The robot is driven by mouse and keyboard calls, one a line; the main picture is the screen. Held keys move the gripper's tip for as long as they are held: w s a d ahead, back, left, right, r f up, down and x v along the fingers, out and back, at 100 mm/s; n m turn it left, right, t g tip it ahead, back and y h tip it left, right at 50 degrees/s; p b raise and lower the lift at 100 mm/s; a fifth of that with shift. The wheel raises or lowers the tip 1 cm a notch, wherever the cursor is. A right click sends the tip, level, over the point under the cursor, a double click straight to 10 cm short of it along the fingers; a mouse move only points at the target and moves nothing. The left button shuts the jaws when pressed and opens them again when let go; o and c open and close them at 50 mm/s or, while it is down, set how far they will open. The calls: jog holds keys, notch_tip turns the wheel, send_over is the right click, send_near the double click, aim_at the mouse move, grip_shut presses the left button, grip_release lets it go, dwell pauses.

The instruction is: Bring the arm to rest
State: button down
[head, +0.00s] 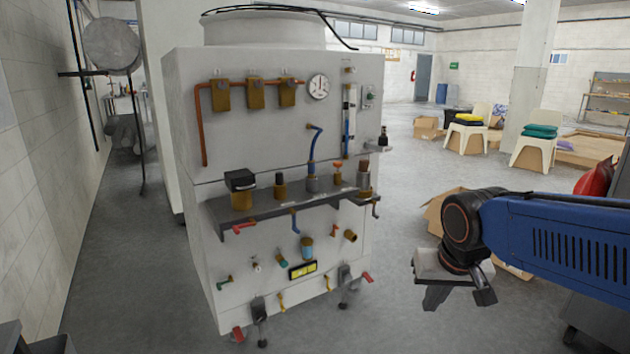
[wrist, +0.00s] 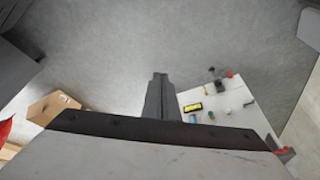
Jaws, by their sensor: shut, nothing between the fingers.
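My blue arm (head: 565,240) reaches in from the right edge in the head view. My gripper (head: 458,294) hangs from its dark wrist joint, pointing down, to the right of the ozone washer and apart from it. In the wrist view the fingers of my gripper (wrist: 160,98) are together with nothing between them, above bare floor. The ozone washer (head: 285,130) is a white cabinet with valves, pipes, a gauge and a shelf on its front. Part of its front shows at the right in the wrist view (wrist: 215,98).
Cardboard boxes (head: 440,212) lie on the floor behind my wrist. White chairs (head: 538,153) with folded cloths stand further back. A dark grey cabinet (head: 598,318) is at the lower right, below my arm. Floor between washer and gripper is clear (head: 395,260).

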jog(key=s+d+f, duration=0.1)
jog(key=s+d, duration=0.1)
jog(key=s, duration=0.4)
jog(key=s+d+f+n, duration=0.1)
jog(key=s+d+f, duration=0.1)
jog(key=s, duration=0.5)
jog(key=shift+d+t, duration=0.4)
jog(key=shift+d, duration=0.1)
